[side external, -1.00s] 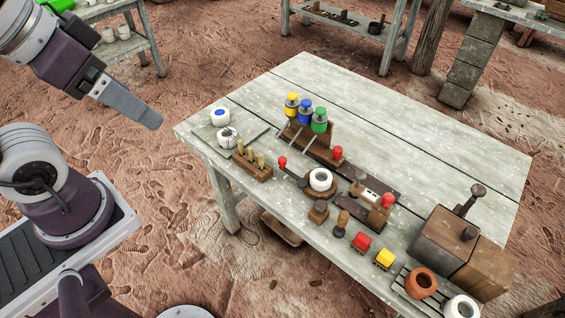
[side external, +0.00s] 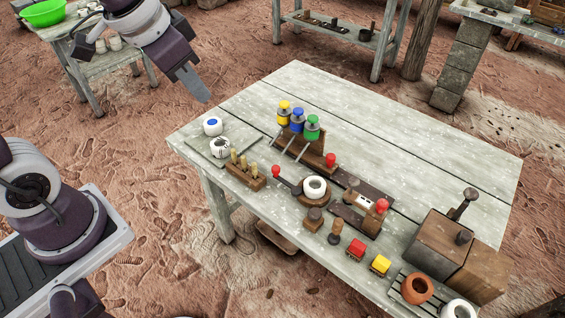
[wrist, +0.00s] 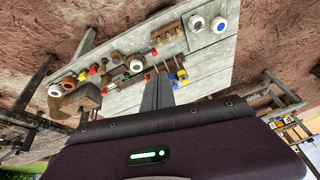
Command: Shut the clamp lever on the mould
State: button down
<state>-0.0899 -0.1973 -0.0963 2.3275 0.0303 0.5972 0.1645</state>
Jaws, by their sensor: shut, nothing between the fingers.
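A wooden block with a pale metal top (side external: 358,199), perhaps the mould, sits on a dark strip near the middle front of the table. A red-knobbed lever (side external: 381,206) stands up at its right end. Other red knobs show on a lever (side external: 276,171) beside a white ring on a round brown base (side external: 315,188), and at the end of the bottle rack (side external: 330,160). I cannot tell for certain which is the clamp lever. My gripper (side external: 194,84) is shut and empty, high beyond the table's left corner, apart from everything. Its fingers (wrist: 158,92) also show in the wrist view.
The rack with yellow, blue and green-capped bottles (side external: 298,122) stands behind the levers. A peg block (side external: 246,172) and white pots (side external: 213,126) are at left. Stamps, a wooden box (side external: 436,244) and a clay pot (side external: 417,288) are at right. The table's back (side external: 400,125) is clear.

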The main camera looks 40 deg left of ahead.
jog(key=w+f+m+h, duration=0.1)
jog(key=w+f, duration=0.6)
jog(key=f, duration=0.3)
jog(key=w+d+f+m+g+h, duration=0.1)
jog(key=w+f+m, duration=0.1)
jog(key=w+f, duration=0.6)
notch_tip(320, 180, down, 3)
jog(key=shift+d, duration=0.25)
jog(key=x, duration=1)
jog(key=shift+s, duration=0.15)
